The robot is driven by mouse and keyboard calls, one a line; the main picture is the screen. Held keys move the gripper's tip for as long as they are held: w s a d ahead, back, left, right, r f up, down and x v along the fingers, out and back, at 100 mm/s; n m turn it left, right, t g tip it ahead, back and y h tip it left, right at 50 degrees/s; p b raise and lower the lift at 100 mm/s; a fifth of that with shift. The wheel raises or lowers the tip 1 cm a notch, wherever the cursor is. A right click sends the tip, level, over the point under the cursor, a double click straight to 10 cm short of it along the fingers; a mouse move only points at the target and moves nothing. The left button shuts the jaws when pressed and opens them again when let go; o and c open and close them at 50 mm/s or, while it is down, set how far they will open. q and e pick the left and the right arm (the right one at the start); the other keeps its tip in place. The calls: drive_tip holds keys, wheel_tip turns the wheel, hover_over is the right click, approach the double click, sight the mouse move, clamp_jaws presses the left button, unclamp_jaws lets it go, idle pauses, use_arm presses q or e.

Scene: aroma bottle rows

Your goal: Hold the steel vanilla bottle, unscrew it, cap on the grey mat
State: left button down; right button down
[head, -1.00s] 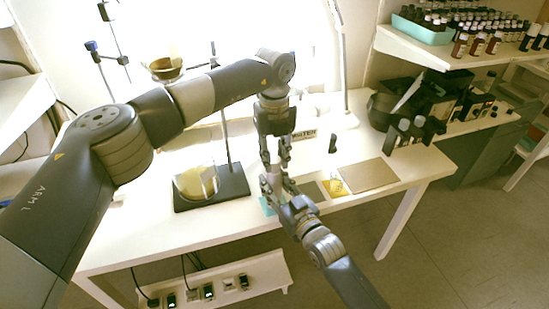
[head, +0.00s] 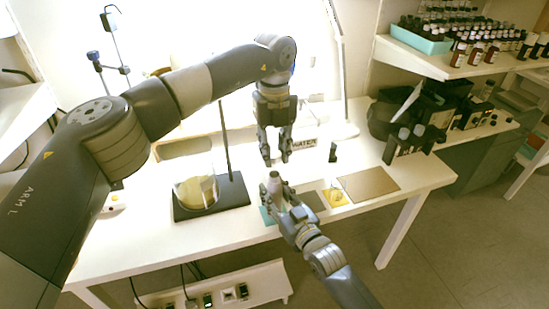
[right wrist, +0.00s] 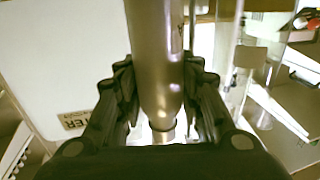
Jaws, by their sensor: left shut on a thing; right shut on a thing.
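The steel vanilla bottle (head: 275,178) stands upright in my right gripper (head: 281,194), which is shut around it. In the right wrist view the bottle (right wrist: 158,60) is between both fingers and narrows to a slim neck. My left gripper (head: 276,157) is just above the bottle, fingers pointing down, with a small gap to its top. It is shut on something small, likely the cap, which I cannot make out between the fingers. The grey mat (head: 313,201) lies on the table right of the bottle, partly beside my right gripper; its visible surface looks bare.
A teal mat (head: 266,216) shows beside my right gripper. A yellow card (head: 338,196) and a larger brown mat (head: 369,183) lie to the right. Dark bottles (head: 404,140) stand at the back right.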

drive_tip(key=c, duration=1)
unclamp_jaws()
drive_tip(key=shift+c, duration=0.2)
